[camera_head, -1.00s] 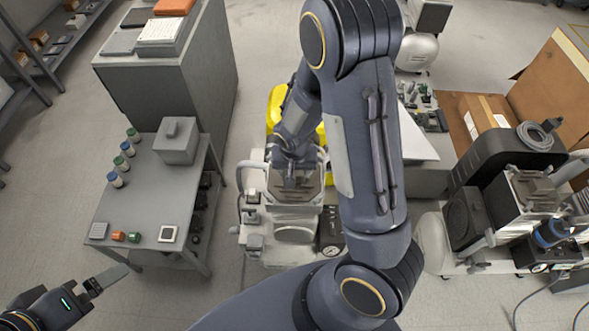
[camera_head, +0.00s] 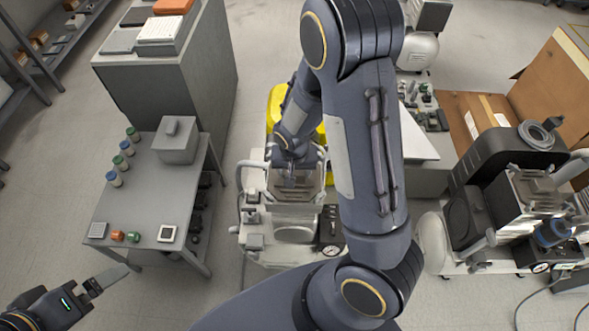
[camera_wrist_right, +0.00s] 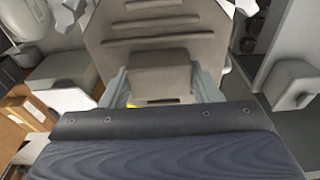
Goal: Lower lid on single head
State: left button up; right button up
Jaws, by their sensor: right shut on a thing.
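The grey lid (camera_head: 313,181) with raised ribs is on top of the light-coloured single-head compressor (camera_head: 294,236) in the middle of the head view. My right gripper (camera_head: 289,181) is over it. In the right wrist view, my right gripper (camera_wrist_right: 161,88) is shut on the block-shaped handle (camera_wrist_right: 160,76) of the lid (camera_wrist_right: 155,28), one finger on each side. My arm partly hides the lid, and I cannot tell whether it rests fully on the head. My left gripper (camera_head: 98,285) is empty at lower left, away from the compressor; its jaw gap is unclear.
A grey table (camera_head: 150,205) with bottles, a grey box (camera_head: 175,141) and small parts stands at left. A tall grey cabinet (camera_head: 150,80) is behind it. Another machine with a black housing (camera_head: 480,180) stands at right, near an open cardboard box (camera_head: 552,85).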

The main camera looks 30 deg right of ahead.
jog(key=shift+f, duration=0.1)
dwell(0.6)
jog(key=o, duration=1.9)
jog(key=shift+o, duration=0.2)
jog(key=shift+r+p, duration=2.65)
jog(key=shift+r, duration=0.9)
